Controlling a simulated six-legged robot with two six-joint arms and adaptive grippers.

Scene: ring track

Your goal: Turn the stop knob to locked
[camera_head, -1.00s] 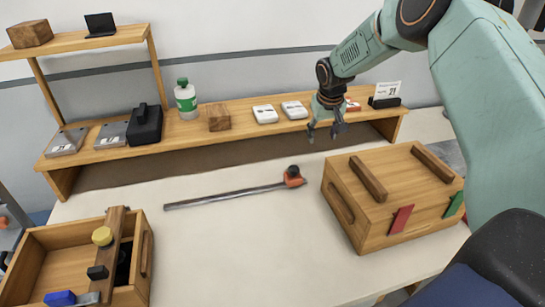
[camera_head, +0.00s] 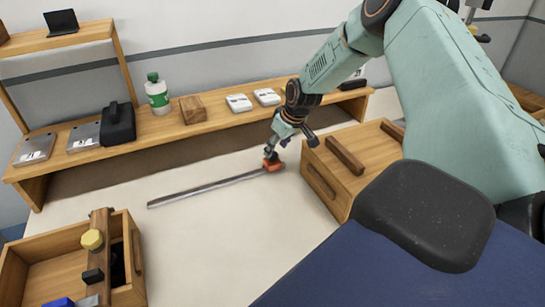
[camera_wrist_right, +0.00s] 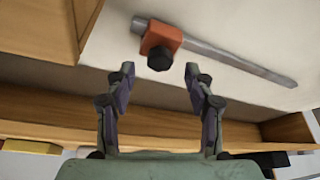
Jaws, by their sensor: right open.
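The stop is an orange block (camera_head: 273,167) at the right end of a long grey metal bar (camera_head: 205,187) lying on the white table. Its black knob (camera_wrist_right: 160,60) shows on the orange block (camera_wrist_right: 162,38) in the right wrist view. My right gripper (camera_head: 291,145) is open beside the stop, and one finger overlaps the knob in the head view. In the right wrist view the two fingertips of the gripper (camera_wrist_right: 160,71) stand on either side of the knob, a little short of it. Contact cannot be told. My left gripper is not in view.
A wooden box (camera_head: 350,160) stands close to the right of the stop. A wooden shelf (camera_head: 225,112) runs behind with a bottle (camera_head: 158,95), a wooden block and white boxes. An open wooden crate (camera_head: 133,285) is at the lower left.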

